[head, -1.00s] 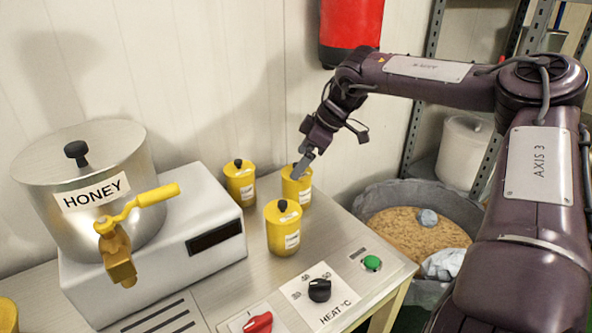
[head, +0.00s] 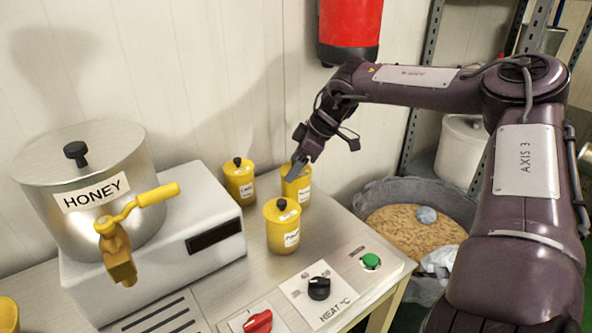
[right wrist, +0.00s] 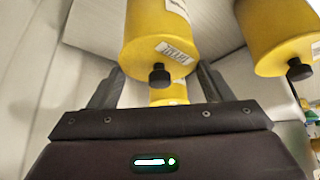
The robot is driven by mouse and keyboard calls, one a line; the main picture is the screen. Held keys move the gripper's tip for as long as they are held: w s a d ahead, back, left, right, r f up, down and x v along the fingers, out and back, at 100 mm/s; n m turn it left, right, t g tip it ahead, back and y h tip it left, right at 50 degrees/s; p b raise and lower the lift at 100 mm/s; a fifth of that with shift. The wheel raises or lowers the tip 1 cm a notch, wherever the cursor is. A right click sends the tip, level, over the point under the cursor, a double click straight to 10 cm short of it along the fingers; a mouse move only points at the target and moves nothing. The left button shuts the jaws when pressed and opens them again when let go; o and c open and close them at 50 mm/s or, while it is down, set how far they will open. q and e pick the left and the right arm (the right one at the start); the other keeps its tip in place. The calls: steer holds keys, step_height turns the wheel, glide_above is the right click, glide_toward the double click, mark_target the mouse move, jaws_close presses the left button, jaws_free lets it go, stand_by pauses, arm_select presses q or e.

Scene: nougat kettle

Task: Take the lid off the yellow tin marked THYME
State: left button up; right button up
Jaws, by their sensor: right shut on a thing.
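Three small yellow tins with black-knobbed lids stand on the steel top in the head view: one at the back left (head: 239,182), one in front (head: 283,228), one at the back right (head: 297,190). Their labels are too small to read surely. My right gripper (head: 293,170) is at the top of the back right tin and shut on its lid, hiding the knob in the head view. In the right wrist view, upside down, that tin (right wrist: 160,35) sits between the fingertips, its knob showing. Its lid looks seated on the tin. My left gripper is out of view.
The front tin (right wrist: 270,40) stands close beside the held one in the right wrist view. A honey kettle (head: 85,190) with a yellow tap stands at the left. Heat controls (head: 319,288) are in front. A tub of grainy stuff (head: 385,197) stands to the right.

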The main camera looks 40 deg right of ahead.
steer(key=shift+r, duration=0.65)
step_height(320, 180, up, 22)
steer(key=p, duration=0.3)
steer(key=shift+f+p, duration=0.15)
steer(key=shift+p, duration=0.2)
stand_by(0.4)
